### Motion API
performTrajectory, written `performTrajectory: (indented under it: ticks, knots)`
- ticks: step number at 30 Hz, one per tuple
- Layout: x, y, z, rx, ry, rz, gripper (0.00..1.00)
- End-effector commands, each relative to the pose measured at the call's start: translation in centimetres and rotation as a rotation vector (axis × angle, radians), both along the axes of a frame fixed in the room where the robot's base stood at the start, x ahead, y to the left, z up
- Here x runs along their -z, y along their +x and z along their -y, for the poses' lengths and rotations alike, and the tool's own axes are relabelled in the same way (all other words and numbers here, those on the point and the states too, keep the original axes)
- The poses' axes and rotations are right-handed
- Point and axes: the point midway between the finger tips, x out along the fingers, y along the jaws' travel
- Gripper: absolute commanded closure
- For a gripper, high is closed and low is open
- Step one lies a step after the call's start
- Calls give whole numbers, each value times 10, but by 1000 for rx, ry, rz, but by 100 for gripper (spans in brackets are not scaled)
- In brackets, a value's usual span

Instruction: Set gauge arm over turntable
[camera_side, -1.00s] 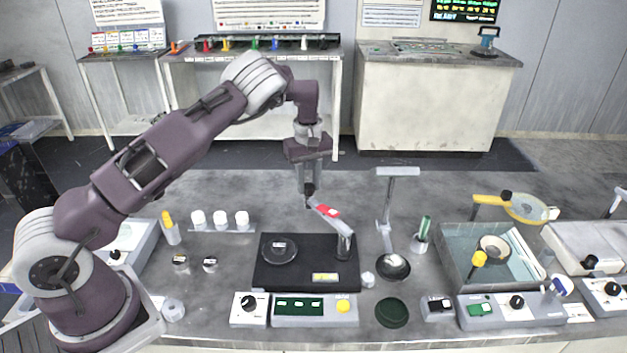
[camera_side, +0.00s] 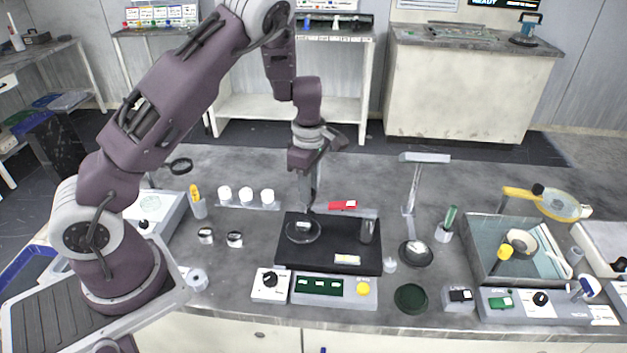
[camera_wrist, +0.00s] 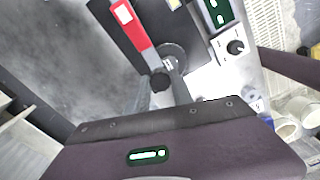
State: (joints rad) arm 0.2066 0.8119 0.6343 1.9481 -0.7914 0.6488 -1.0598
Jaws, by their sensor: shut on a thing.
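The gauge arm (camera_side: 343,205), a grey bar with a red block, runs left from its dark post (camera_side: 367,231) on the right of the black base (camera_side: 345,262). My gripper (camera_side: 307,208) points down and is shut on the bar's free end. The round turntable (camera_side: 303,231) is a dark disc on the left of the base. In the side view the held end appears at the disc's far edge; I cannot tell exactly how much overlaps it. The wrist view shows the red block (camera_wrist: 131,24), the dark end knob (camera_wrist: 160,82) and the turntable (camera_wrist: 172,53) close beside it.
A lamp-like stand (camera_side: 412,197) with a dark dish is right of the base. A control box (camera_side: 334,288) lies in front. White jars (camera_side: 246,196) stand at the back left, and two small metal pieces (camera_side: 234,240) lie left of the base. A tray (camera_side: 508,245) is farther right.

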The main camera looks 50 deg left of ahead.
Motion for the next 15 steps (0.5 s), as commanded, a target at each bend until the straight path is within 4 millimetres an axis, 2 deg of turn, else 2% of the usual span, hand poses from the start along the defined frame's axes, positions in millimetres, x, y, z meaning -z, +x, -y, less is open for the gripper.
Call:
performTrajectory:
  ticks: [15]
  knots:
    - [-1, -11, 11, -111, -1, 2, 100]
